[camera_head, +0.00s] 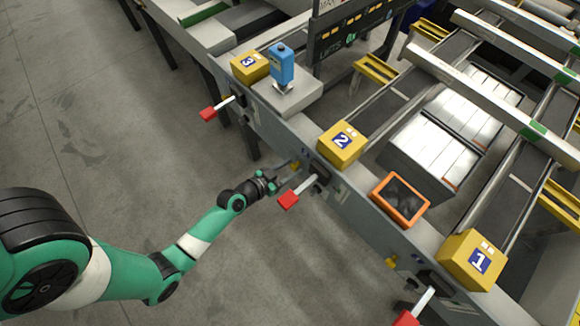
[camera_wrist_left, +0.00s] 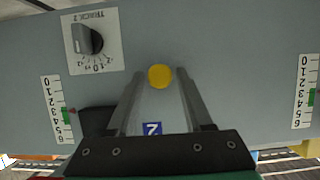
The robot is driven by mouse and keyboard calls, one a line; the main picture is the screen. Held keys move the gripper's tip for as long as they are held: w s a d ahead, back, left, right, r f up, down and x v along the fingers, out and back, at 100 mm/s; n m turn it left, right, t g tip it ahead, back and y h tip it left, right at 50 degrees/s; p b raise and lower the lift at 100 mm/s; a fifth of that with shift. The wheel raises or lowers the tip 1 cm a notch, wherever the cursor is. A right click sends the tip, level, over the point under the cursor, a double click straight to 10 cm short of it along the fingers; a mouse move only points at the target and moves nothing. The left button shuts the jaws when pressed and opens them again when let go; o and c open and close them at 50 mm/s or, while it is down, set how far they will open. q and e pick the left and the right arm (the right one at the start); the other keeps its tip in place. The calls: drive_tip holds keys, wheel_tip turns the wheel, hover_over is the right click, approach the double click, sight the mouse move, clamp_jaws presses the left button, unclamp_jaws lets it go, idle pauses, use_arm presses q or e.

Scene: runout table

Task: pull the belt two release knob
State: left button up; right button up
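The belt two release knob (camera_wrist_left: 160,76) is a round yellow knob on the grey side panel (camera_wrist_left: 230,65) in the left wrist view. A blue label with a 2 (camera_wrist_left: 152,129) shows upside down near it, between my fingers. My left gripper (camera_wrist_left: 160,80) is open, with one fingertip on each side of the knob and a narrow gap to each. I cannot tell how deep the knob sits between the fingers. In the head view my left gripper (camera_head: 287,172) is at the table's side, below the yellow box marked 2 (camera_head: 341,145). My right gripper is not in view.
A red-ended lever (camera_head: 290,198) sticks out just right of my left gripper. The Track 2 dial (camera_wrist_left: 88,40) is on the panel. Other red levers (camera_head: 209,113) line the side. An orange-framed screen (camera_head: 400,199) sits on top. The floor (camera_head: 120,130) left is clear.

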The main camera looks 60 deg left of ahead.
use_arm(q)
clamp_jaws()
idle(1.1)
